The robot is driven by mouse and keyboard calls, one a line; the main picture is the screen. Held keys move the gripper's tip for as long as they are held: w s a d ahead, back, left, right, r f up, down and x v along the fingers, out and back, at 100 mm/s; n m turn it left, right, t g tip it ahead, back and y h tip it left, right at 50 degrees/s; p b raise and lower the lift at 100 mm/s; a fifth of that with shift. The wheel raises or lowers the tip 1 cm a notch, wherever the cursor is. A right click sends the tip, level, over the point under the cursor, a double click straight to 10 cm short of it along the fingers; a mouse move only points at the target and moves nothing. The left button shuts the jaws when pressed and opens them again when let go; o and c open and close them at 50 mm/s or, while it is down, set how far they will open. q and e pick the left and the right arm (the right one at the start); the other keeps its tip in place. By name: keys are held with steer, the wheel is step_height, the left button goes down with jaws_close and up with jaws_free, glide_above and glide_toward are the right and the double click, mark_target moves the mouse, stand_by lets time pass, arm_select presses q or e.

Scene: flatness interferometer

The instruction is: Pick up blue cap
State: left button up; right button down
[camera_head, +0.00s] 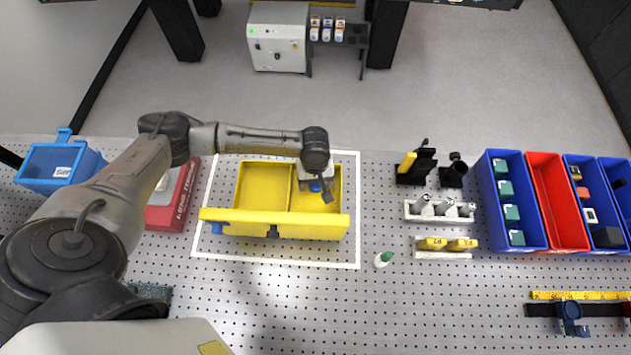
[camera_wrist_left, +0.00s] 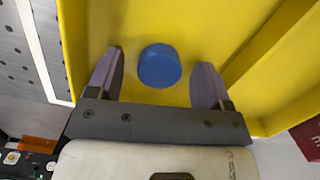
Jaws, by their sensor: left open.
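The blue cap (camera_wrist_left: 160,66) is a round disc on the yellow floor of the tray. In the left wrist view it lies between and just beyond the fingertips of my open left gripper (camera_wrist_left: 155,82), with a gap on each side. In the head view my left gripper (camera_head: 321,190) is down in the right compartment of the yellow two-compartment tray (camera_head: 275,218). A bit of the blue cap (camera_head: 316,186) shows beside the fingers there; the gripper hides the rest. My right gripper is not in view.
A white frame outline surrounds the tray on the perforated table. A red case (camera_head: 172,210) and a blue bin (camera_head: 58,166) stand left. A small green-capped bottle (camera_head: 383,259) and white holders (camera_head: 440,210) stand right, before blue and red bins (camera_head: 560,200). The front middle is clear.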

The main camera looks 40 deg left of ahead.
arm_select(q)
steer(key=c, duration=1)
